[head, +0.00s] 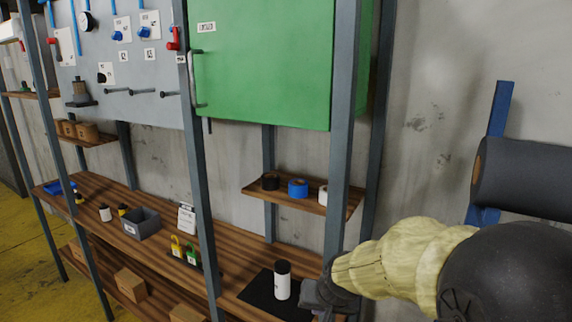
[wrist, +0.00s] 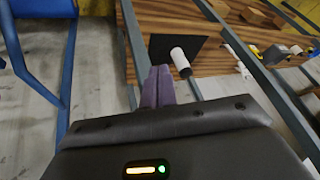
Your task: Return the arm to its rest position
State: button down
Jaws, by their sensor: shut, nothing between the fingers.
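My gripper (wrist: 157,88) shows in the wrist view as two purple-grey fingers pressed together, with nothing between them. In the head view my arm comes in from the lower right, with a pale yellow sleeve and a dark rounded part. There the gripper end (head: 320,296) is beside the right front post, its fingers mostly hidden. A white bottle with a black cap (head: 282,280) stands upright on a black mat (head: 252,291) on the wooden bench, left of the gripper and apart from it. The bottle also shows in the wrist view (wrist: 180,58).
Grey metal posts (head: 200,190) frame the wooden bench (head: 235,262). A green cabinet (head: 262,65) hangs above a small shelf (head: 295,198) holding several tape rolls. A grey bin (head: 142,226) and yellow and green padlocks stand left. A dark roll (head: 525,175) on a blue frame is right.

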jog(key=s+d+f+g, duration=0.1)
jog(key=s+d+f, duration=0.2)
jog(key=s, duration=0.3)
jog(key=s+d+f+n+g+h+b, duration=0.1)
jog(key=s+d+f+g, duration=0.1)
jog(key=s+d+f, duration=0.2)
jog(key=s+d, duration=0.1)
jog(key=s, duration=0.2)
jog(key=shift+s+f+h, duration=0.2)
jog(key=shift+s+h, duration=0.05)
jog(key=shift+h, duration=0.05)
